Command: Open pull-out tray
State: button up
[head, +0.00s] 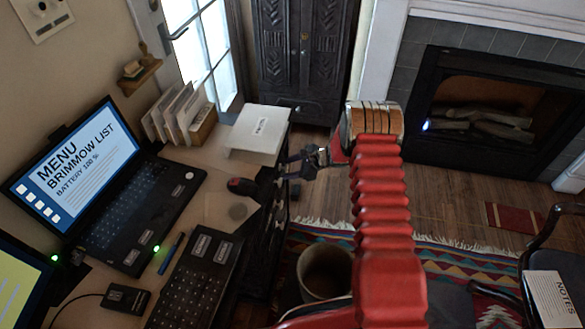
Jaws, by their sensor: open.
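My red arm reaches up the middle of the head view. My dark gripper (286,168) points left from its end, close to the right edge of the desk (213,178). Its jaws are open, and I see nothing held between them. Below that desk edge is a dark unit (268,232) with a layered side. The pull-out tray cannot be clearly picked out there. The view does not show whether the gripper touches the desk or the unit.
On the desk are a laptop (135,195), a black keyboard (196,275), a red-and-black mouse (242,186) and a white box (258,133). A bin (325,271) stands below. A chair (550,240) is at right. Open wooden floor (450,187) lies before the fireplace.

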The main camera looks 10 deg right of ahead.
jog(key=shift+s+f, duration=0.1)
grip_shut()
dwell(0.4)
